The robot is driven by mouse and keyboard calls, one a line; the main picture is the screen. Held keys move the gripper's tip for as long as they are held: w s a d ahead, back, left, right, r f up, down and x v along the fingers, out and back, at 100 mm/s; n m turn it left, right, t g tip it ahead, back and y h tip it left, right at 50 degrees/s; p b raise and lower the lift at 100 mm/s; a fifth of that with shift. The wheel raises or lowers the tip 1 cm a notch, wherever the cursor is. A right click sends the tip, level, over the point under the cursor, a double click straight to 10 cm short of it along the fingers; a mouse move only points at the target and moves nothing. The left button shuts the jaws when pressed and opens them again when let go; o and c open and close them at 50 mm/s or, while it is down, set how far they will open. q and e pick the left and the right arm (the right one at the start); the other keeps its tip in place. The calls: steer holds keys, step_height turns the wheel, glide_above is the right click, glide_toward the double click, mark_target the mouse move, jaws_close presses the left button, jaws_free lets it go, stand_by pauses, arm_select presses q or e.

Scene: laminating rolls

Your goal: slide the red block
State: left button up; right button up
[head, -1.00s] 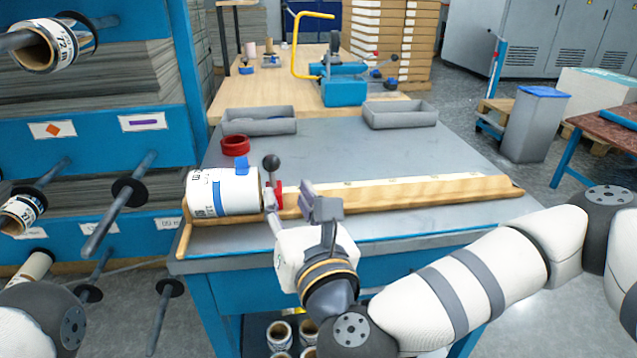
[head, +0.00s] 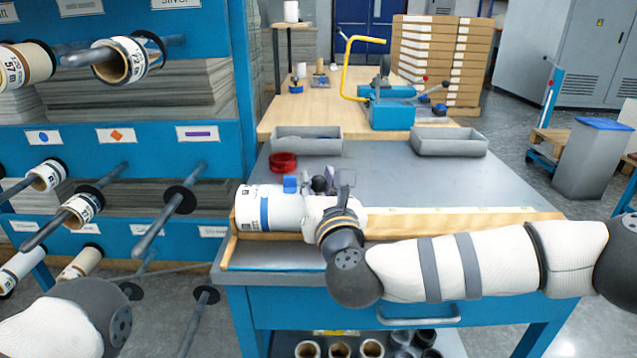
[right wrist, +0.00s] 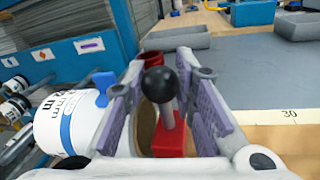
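The red block (right wrist: 172,138) with an upright black ball knob (right wrist: 160,84) stands at the right end of a white roll (head: 270,208). In the head view my gripper hides the block, and only its dark knob (head: 320,184) shows. My right gripper (head: 333,182) is over the wooden rail (head: 470,222). In the right wrist view its two purple-padded fingers stand apart on either side of the knob and block, with gaps visible. The roll lies left of the fingers (right wrist: 72,122). My left gripper is out of view.
A small blue piece (head: 290,184) sits on the roll's top, close to the fingers. A red ring (head: 284,162) and two grey trays (head: 307,139) (head: 450,141) lie behind. The grey tabletop (head: 420,180) between is clear. Shelves with pegs and rolls stand left.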

jaws_close()
steer(key=shift+d, duration=0.35)
steer(key=d+b, duration=0.1)
steer(key=d, duration=1.6)
steer(key=shift+d+f+b, duration=0.1)
steer(key=shift+d+b, duration=0.25)
steer(key=shift+d, duration=0.55)
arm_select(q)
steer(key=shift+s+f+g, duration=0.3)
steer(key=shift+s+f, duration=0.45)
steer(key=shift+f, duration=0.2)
arm_select(e)
steer(key=o, duration=0.7)
jaws_free()
steer(key=shift+c, duration=0.2)
